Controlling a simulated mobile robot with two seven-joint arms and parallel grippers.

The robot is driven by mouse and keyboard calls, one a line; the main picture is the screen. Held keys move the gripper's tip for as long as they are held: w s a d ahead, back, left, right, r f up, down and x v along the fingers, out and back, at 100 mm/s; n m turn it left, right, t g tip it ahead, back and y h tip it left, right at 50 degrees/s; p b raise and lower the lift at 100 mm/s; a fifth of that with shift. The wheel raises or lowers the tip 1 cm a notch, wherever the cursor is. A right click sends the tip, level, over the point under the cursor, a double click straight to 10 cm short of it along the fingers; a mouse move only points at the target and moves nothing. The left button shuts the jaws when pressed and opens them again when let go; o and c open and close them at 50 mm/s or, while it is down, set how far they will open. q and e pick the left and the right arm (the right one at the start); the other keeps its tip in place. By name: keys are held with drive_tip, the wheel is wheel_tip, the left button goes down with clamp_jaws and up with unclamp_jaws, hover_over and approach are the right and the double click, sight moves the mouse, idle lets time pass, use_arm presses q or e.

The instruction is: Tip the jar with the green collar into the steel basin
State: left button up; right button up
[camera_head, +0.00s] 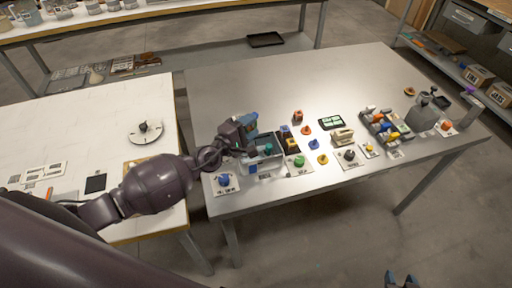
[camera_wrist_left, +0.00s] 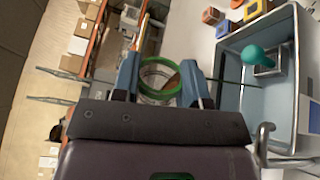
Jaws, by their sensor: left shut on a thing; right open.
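My left gripper (camera_head: 247,123) is above the back left of the steel basin (camera_head: 277,163) near the table's left edge. In the left wrist view its blue fingers (camera_wrist_left: 160,80) are shut on the jar with the green collar (camera_wrist_left: 160,63). The green ring shows between the fingers; the rest of the jar is mostly hidden, and its tilt is hard to tell. The basin (camera_wrist_left: 228,93) lies just right of the fingers in that view, with a teal knob-like piece (camera_wrist_left: 258,55) inside. My right gripper (camera_head: 402,281) shows its open blue fingertips at the bottom edge, away from the table.
Right of the basin stand small coloured knobs (camera_head: 314,144), label cards (camera_head: 302,168) and a divided tray of coloured pieces (camera_head: 396,140). A blue knob on a card (camera_head: 224,181) sits at the front left. The table's back (camera_head: 270,85) is clear.

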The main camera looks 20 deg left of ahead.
use_arm(q)
drive_tip(key=shift+d+r, duration=0.1)
drive_tip(key=shift+r, duration=0.05)
drive_tip(key=shift+s, duration=0.1)
drive_tip(key=shift+d+m+p, duration=0.1)
drive_tip(key=shift+m+p, duration=0.4)
drive_tip(key=shift+d+m, duration=0.1)
drive_tip(key=shift+m, duration=0.4)
idle(0.4)
drive_tip(key=shift+s+m+p, duration=0.1)
drive_tip(key=shift+m+p, duration=0.3)
drive_tip(key=shift+p, duration=0.1)
